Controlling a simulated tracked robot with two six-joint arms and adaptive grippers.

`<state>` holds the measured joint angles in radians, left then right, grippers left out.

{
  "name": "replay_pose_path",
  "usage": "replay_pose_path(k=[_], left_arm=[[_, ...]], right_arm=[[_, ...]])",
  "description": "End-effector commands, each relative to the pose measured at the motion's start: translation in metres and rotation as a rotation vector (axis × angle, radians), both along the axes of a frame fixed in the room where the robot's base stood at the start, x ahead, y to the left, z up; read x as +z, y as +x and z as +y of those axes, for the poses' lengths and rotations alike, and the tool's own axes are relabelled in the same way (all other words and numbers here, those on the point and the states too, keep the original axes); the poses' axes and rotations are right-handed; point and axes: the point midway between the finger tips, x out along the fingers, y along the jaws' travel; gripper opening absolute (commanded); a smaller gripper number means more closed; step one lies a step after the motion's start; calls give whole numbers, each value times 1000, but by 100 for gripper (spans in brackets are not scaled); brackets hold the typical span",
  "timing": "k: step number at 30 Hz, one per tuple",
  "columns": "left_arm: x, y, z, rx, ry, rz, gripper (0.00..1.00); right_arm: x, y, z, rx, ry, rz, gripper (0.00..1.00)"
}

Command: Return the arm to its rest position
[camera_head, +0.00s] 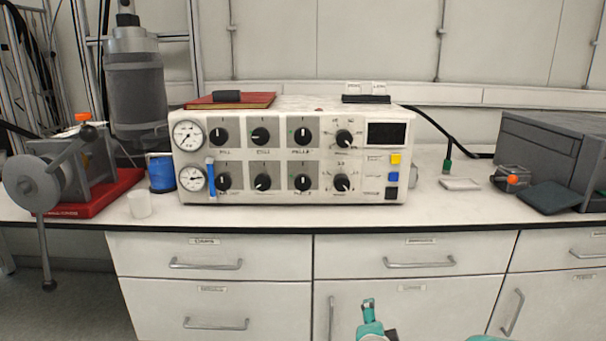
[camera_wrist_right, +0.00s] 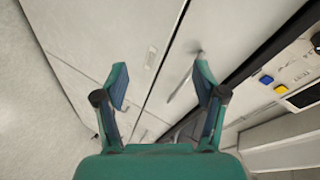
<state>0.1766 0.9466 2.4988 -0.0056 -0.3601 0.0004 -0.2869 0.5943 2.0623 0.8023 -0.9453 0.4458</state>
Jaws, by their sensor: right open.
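My right gripper (camera_head: 374,322) shows at the bottom edge of the head view, in front of the lower cabinet doors. Only a teal finger and a dark part of it show there. In the right wrist view my right gripper (camera_wrist_right: 162,80) is open, its two teal fingers wide apart with nothing between them. It is clear of the drawer fronts as far as I can see. Another bit of teal (camera_head: 487,338) at the bottom edge is likely my own arm. My left gripper is not in view.
A control unit (camera_head: 290,154) with dials and gauges stands on the white bench (camera_head: 445,210). Drawer handles (camera_head: 420,264) stick out below the bench edge.

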Motion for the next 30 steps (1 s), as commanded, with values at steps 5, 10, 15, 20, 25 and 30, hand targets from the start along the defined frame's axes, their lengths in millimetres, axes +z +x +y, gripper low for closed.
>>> replay_pose_path(k=[5, 10, 15, 20, 25, 30], left_arm=[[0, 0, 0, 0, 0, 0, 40], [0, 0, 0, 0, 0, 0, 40], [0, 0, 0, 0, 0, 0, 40], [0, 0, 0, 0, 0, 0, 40], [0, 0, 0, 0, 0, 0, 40], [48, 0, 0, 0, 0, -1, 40]], right_arm=[[-136, -42, -40, 106, -100, 300, 70], [-239, -118, -45, 317, -138, 585, 70], [-298, -203, -23, 593, -135, 797, 70], [-314, -269, 9, 880, -141, 906, 70], [-309, -322, 33, 1247, -213, 944, 70], [-261, -318, 32, 1224, -210, 941, 70]])
